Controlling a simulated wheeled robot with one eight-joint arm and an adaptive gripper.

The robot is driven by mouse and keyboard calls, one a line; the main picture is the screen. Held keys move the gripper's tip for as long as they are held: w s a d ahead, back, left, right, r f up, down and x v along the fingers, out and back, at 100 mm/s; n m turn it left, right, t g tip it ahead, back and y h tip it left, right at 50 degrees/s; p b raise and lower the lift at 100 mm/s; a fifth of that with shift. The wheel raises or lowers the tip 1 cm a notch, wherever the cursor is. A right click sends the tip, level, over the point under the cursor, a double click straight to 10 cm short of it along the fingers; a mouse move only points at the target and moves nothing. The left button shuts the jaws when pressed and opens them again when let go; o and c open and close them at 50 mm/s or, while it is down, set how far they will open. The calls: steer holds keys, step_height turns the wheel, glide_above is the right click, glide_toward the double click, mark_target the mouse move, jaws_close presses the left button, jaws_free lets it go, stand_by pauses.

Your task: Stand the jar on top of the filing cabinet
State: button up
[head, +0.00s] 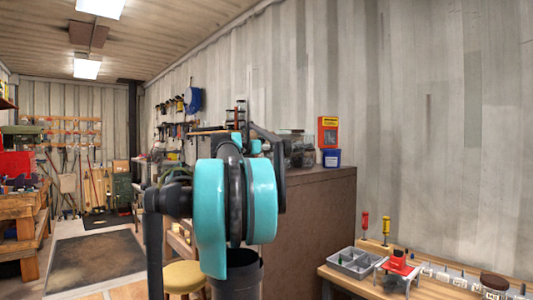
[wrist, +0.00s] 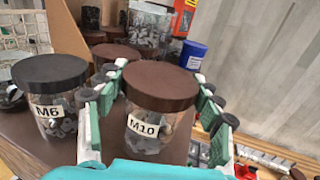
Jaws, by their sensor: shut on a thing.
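In the wrist view, a clear jar (wrist: 150,130) with a brown lid and an "M10" label is between the two fingers of my gripper (wrist: 161,85). The gripper is shut on it. The jar looks upright, with grey pieces inside. I cannot tell whether its base touches the brown surface below. A tall brown cabinet (head: 318,215) stands right of centre in the head view. My arm hides its left part and the held jar there.
A black-lidded "M6" jar (wrist: 53,100) stands close left of my gripper. Other jars (wrist: 145,30), a blue container (wrist: 192,55) and an orange box (head: 327,132) stand behind. A wooden bench (head: 345,278) with a grey tray (head: 355,262) is at the lower right.

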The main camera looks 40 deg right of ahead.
steer(key=shift+f, duration=1)
steer(key=shift+f, duration=0.15)
steer(key=o, duration=1.9)
steer(key=shift+a, duration=0.1)
steer(key=v, duration=1.2)
steer(key=shift+s, duration=0.1)
